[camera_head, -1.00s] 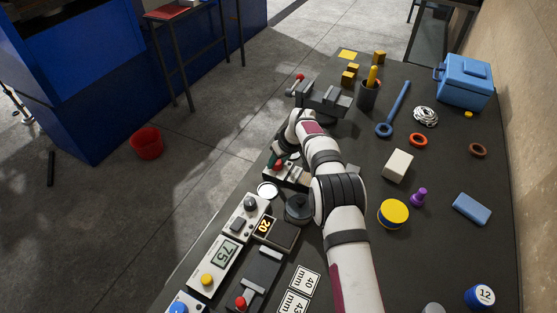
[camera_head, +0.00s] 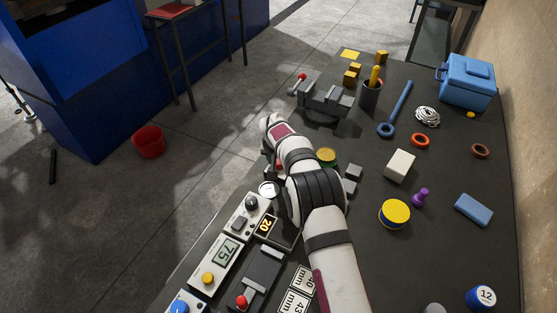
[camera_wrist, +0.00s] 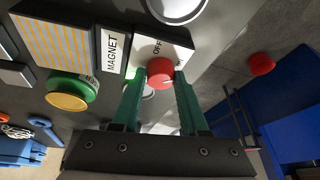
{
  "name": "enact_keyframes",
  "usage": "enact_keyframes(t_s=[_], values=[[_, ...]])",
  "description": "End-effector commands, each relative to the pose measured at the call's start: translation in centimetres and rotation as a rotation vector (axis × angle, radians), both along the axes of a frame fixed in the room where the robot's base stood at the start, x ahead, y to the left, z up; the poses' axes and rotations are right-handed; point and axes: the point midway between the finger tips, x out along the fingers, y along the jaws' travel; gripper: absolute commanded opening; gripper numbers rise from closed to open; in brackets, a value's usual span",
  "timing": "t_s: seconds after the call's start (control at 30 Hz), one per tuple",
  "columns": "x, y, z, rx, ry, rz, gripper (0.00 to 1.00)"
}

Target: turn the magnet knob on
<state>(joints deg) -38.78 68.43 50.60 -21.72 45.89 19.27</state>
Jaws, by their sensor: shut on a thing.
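The red magnet knob (camera_wrist: 160,72) sits on a white box (camera_wrist: 146,50) in the wrist view. The word OFF is printed beside the knob, and a label reading MAGNET (camera_wrist: 111,52) lies to its left. Another marking near the right fingertip is mostly hidden. My gripper (camera_wrist: 160,80) has its green fingers on either side of the knob and is shut on it. I cannot tell clearly which marking the knob points to. In the head view my own arm hides most of the gripper and the box.
A striped plate (camera_wrist: 55,42) and a green-and-yellow round piece (camera_wrist: 70,93) lie left of the knob in the wrist view. The bench's left edge is close.

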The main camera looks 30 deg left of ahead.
Motion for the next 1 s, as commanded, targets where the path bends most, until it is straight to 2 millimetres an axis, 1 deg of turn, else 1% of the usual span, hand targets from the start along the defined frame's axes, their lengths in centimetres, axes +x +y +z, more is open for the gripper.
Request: enact_keyframes(t_s=[0.3,0.67,0.7,0.83,0.87,1.0], values=[[0.02,0.09,0.04,0.002,-0.001,-0.054,0.00],[0.01,0.08,0.05,0.002,-0.001,-0.057,0.00],[0.02,0.09,0.06,0.002,-0.001,-0.057,0.47],[0.01,0.07,0.04,0.002,0.000,-0.057,0.70],[0.01,0.07,0.04,0.002,0.000,-0.057,0.73],[0.00,0.05,0.02,0.002,0.000,-0.056,0.73]])
